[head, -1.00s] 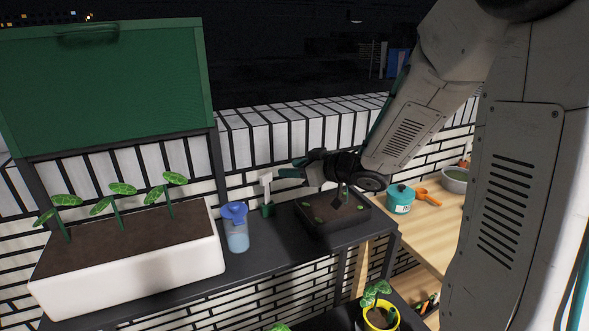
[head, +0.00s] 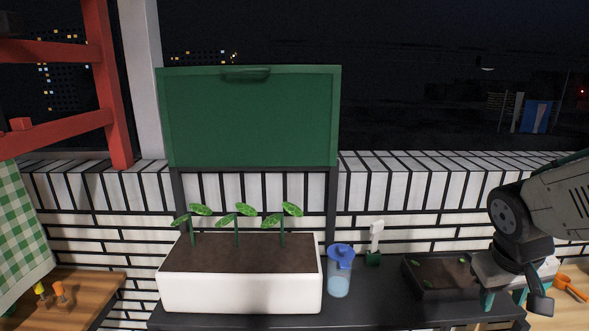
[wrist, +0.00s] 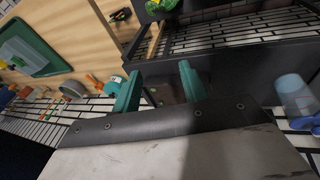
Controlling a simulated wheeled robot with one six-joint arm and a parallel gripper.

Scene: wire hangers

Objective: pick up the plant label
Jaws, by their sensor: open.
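A white T-shaped plant label (head: 376,233) stands upright with its foot in a small green block (head: 373,259), on the dark shelf in the head view. It stands between the blue-lidded jug and the black soil tray. My gripper (head: 503,298) is open and empty, pointing down over the right end of the soil tray, well to the right of the label. In the wrist view, its two teal fingers (wrist: 160,88) are apart with nothing between them. I cannot make out the label in the wrist view.
The jug (head: 340,272) stands left of the label, beside a white planter (head: 240,291) with seedlings. The black soil tray (head: 430,294) is right of the label. A green board (head: 250,120) and brick wall (head: 400,190) rise behind. Bare shelf (head: 375,300) lies in front.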

